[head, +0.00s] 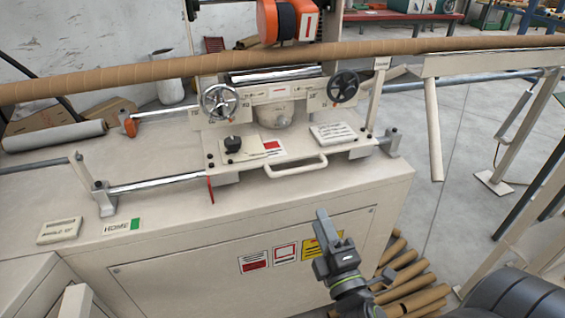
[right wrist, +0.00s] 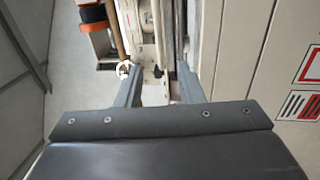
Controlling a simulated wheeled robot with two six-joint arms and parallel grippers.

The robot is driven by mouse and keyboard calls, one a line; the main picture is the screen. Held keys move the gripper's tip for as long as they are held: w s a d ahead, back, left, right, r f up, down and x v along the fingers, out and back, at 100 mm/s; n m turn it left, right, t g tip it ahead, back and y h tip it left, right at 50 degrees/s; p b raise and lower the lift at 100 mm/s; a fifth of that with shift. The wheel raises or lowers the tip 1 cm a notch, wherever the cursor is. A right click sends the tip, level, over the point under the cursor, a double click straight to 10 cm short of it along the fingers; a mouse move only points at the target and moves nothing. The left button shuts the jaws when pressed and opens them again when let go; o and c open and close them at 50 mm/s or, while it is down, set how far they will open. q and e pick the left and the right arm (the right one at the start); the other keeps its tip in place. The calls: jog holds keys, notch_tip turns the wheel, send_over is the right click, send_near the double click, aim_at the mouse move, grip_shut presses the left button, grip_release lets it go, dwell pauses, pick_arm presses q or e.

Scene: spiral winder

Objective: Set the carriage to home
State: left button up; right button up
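The carriage (head: 272,150) is a cream block with two handwheels, a chrome one (head: 221,102) and a black one (head: 343,87), in the head view. It sits on the steel rails (head: 155,186) at their right part, near the right end block. A cream bar handle (head: 297,167) is on its front. A red pointer (head: 211,189) hangs at its left front corner. The HOME label (head: 122,226) with a green mark is on the bed far to the left. My right gripper (head: 326,232) is open and empty, in front of the cabinet, below and apart from the handle. My left gripper is out of view.
A long brown paper tube (head: 190,72) crosses above the carriage. Another label plate (head: 60,230) lies left of HOME. A support stand (head: 490,65) is at the right. Several cut tubes (head: 408,275) lie on the floor. The rail left of the carriage looks clear.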

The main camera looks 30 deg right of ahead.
jog(key=p+x, duration=0.2)
jog(key=x, duration=1.5)
jog(key=shift+w, duration=0.1)
jog(key=shift+a, duration=0.1)
jog(key=shift+r, duration=0.1)
grip_shut()
